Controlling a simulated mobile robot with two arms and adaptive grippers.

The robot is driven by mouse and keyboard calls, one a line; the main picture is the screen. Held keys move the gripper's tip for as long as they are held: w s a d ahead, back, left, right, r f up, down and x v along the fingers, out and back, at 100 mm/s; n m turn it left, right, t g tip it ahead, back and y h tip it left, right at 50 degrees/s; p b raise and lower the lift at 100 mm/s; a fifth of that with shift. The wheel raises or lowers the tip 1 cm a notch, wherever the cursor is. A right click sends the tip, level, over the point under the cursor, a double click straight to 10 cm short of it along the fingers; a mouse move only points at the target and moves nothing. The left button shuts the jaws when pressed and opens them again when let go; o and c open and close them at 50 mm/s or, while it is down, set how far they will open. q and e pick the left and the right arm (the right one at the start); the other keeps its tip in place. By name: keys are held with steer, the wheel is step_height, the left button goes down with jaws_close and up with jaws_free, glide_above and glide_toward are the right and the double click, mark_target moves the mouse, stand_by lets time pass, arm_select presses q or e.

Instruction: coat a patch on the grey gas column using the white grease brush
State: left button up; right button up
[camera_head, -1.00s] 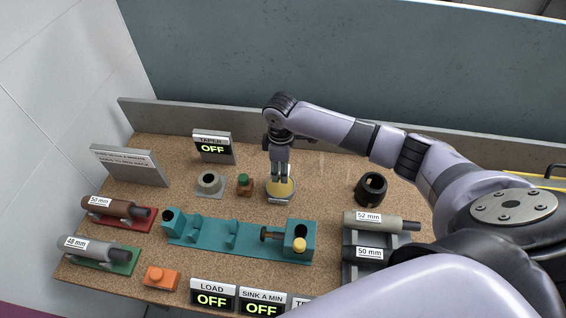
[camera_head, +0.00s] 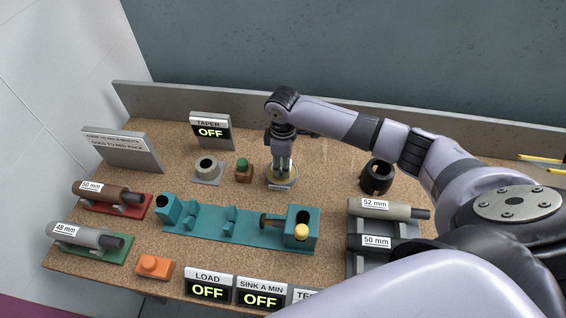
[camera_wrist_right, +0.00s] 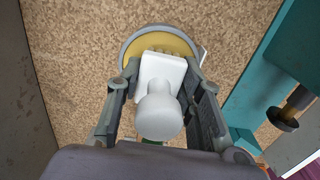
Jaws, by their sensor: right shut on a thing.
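My right gripper (camera_head: 284,172) is shut on the white grease brush (camera_wrist_right: 159,108), pointing down over a round grey dish (camera_wrist_right: 127,50) with yellow grease (camera_wrist_right: 182,46). The brush's block overlaps the dish in the wrist view; I cannot tell how deep its tip reaches. The dish also shows in the head view (camera_head: 269,183), partly hidden by the gripper. A grey gas column (camera_head: 82,236) marked 48 mm lies level on a green cradle (camera_head: 117,254) at the front left, well apart from the gripper. My left gripper is not in view.
A brown 50 mm column (camera_head: 105,192) lies on a red cradle. A teal fixture (camera_head: 225,224) stands in front of the dish. Two columns marked 52 mm (camera_head: 395,208) and 50 mm (camera_head: 390,243) lie at right. A black ring (camera_head: 376,178) and orange block (camera_head: 155,267) stand on the bench.

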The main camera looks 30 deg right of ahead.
steer(key=shift+f, duration=0.55)
stand_by(0.6)
steer(key=shift+s+f, duration=0.1)
stand_by(2.0)
steer(key=shift+p, duration=0.4)
step_height(320, 180, up, 7)
steer(key=p, duration=0.8)
stand_by(0.4)
